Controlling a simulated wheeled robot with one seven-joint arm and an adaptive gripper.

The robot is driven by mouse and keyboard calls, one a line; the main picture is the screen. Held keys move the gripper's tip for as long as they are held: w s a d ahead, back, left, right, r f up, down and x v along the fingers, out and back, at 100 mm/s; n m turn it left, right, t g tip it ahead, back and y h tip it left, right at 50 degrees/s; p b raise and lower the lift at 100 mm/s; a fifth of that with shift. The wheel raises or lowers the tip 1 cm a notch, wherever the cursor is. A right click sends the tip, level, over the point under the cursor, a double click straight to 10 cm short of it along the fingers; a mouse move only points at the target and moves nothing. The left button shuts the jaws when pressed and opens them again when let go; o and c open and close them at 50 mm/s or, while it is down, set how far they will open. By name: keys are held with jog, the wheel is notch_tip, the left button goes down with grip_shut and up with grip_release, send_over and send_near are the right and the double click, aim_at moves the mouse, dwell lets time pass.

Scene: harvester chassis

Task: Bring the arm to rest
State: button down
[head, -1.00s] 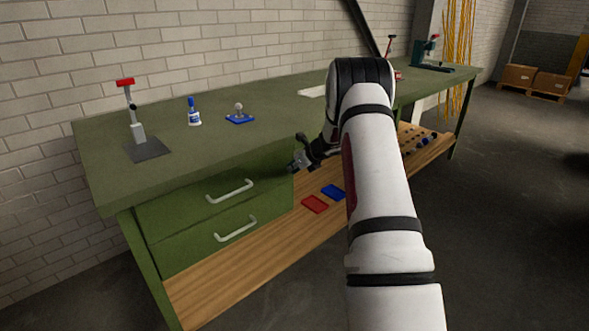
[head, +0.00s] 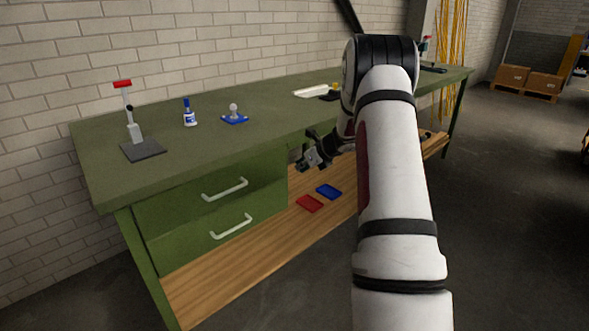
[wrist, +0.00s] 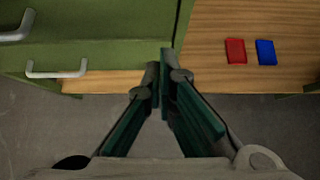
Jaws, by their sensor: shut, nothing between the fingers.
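My gripper (head: 305,165) hangs in front of the green workbench (head: 205,136), just right of its drawers and below the top's level in the head view. In the wrist view my gripper (wrist: 160,68) has its two fingers together, with nothing between them. It appears apart from the bench. My arm (head: 392,165) reaches up and forward on the right side of the head view and hides part of the bench's right half.
Drawers with white handles (head: 225,189) are shut. A red tray (head: 309,203) and a blue tray (head: 328,191) lie on the wooden lower shelf (head: 222,272). A red-topped stand (head: 135,135), a blue-capped bottle (head: 189,117) and a blue-based part (head: 234,116) stand on top. Floor right is clear.

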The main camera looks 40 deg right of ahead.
jog(key=v, duration=0.5)
jog(key=shift+f+p, duration=0.1)
jog(key=shift+p, duration=0.2)
